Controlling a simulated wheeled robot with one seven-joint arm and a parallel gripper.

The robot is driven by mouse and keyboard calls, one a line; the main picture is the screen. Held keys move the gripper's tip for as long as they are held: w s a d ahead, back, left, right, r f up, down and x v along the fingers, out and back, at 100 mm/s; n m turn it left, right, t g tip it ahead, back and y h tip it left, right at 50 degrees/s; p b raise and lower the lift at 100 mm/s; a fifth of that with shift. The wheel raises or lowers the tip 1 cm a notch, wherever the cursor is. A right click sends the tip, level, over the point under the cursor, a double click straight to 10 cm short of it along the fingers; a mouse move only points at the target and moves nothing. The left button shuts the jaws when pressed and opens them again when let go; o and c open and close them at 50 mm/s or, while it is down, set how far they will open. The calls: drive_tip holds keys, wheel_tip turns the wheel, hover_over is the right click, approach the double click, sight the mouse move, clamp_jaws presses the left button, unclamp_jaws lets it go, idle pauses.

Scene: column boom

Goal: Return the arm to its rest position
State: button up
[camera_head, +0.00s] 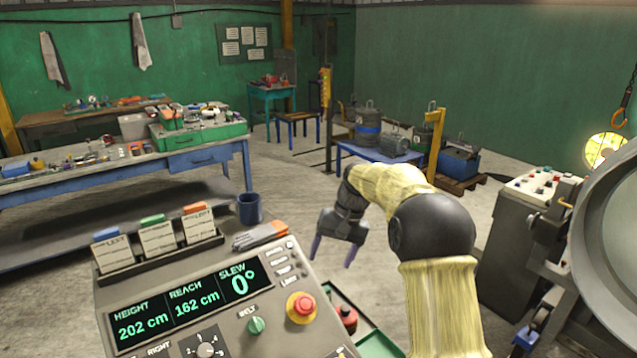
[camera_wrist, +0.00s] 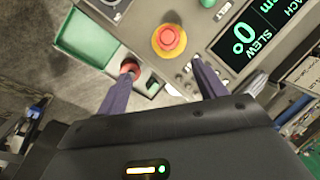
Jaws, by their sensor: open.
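My arm (camera_head: 435,250) rises at the lower right of the head view, in a pale yellow sleeve with a black joint, and bends over to the left. My gripper (camera_head: 333,258) hangs with its fingers down, just right of the console. Its two purple fingers are apart with nothing between them. In the wrist view my gripper (camera_wrist: 160,90) is open, with the console's edge and a green tray beyond the fingers.
The console (camera_head: 225,300) has a red stop button (camera_head: 301,307), a green knob, a display and card holders. A green tray (camera_head: 375,343) holds a red-topped object. A grey machine (camera_head: 520,240) stands right. Workbenches line the back left.

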drive_tip(key=s+d+f+t+h, duration=0.1)
drive_tip(key=s+d+f, duration=0.1)
drive_tip(key=s, duration=0.7)
drive_tip(key=s+d+f+t+h, duration=0.1)
drive_tip(key=s+d+f, duration=0.1)
drive_tip(key=s+d, duration=0.3)
drive_tip(key=s+d+f+t+h, duration=0.1)
drive_tip(key=s+d+f, duration=0.1)
drive_tip(key=s, duration=1.1)
drive_tip(key=shift+s+d, duration=0.25)
drive_tip(key=shift+d, duration=0.6)
drive_tip(key=shift+f, duration=0.1)
